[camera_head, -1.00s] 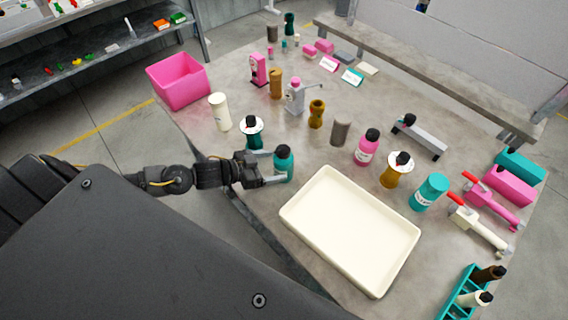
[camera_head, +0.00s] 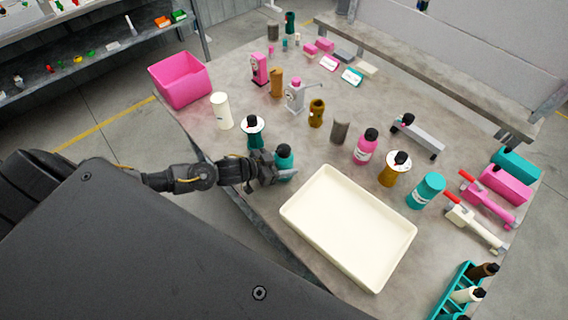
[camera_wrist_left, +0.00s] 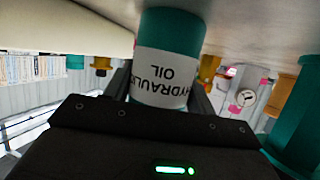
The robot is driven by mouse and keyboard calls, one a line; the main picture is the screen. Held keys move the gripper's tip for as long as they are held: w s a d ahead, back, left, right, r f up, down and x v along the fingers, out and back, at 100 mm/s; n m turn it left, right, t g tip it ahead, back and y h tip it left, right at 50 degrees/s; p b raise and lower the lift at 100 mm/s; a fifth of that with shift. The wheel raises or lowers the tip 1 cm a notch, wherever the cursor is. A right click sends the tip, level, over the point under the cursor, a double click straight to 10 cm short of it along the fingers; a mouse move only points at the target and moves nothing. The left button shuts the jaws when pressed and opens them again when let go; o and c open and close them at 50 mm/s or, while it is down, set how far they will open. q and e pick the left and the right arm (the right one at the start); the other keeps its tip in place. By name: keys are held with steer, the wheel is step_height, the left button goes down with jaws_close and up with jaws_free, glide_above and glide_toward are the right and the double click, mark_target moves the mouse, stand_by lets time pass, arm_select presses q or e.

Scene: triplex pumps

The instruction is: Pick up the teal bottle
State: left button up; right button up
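The teal bottle (camera_head: 284,157) with a black cap stands upright near the table's front edge, left of the cream tray. In the left wrist view it appears upside down, a teal body (camera_wrist_left: 172,32) with a white "HYDRAULIC OIL" label; its base appears to be on the table. My left gripper (camera_head: 272,168) is around this bottle, with a finger close against each side of the label, and appears shut on it. The fingers hide part of the bottle in the head view. My right gripper is not in view.
A cream tray (camera_head: 348,228) lies just right of the bottle. A teal bottle with a white collar (camera_head: 253,135) stands close behind it. A cream cylinder (camera_head: 221,111) and a pink bin (camera_head: 180,79) are farther left. Pink and brown bottles stand behind the tray.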

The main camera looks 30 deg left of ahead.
arm_select(q)
steer(key=c, duration=0.6)
steer(key=shift+o, duration=0.2)
steer(key=shift+r, duration=0.1)
steer(key=shift+r+b, duration=0.3)
steer(key=shift+r, duration=0.15)
steer(key=s+a+r, duration=0.1)
steer(key=r, duration=0.1)
steer(key=s+r+b, duration=0.1)
steer(key=r, duration=0.1)
steer(key=s+a+r, duration=0.1)
steer(key=r, duration=0.1)
steer(key=shift+s+a+r+b, duration=0.1)
steer(key=shift+a+r+b, duration=0.2)
steer(key=shift+b, duration=0.1)
steer(key=b, duration=0.2)
glide_toward(277, 153)
steer(key=shift+s+a+r, duration=0.3)
steer(key=shift+s+r, duration=0.3)
steer(key=shift+r, duration=0.25)
steer(key=shift+s+a+r, duration=0.3)
steer(key=shift+s+r, duration=0.35)
steer(key=shift+r, duration=0.15)
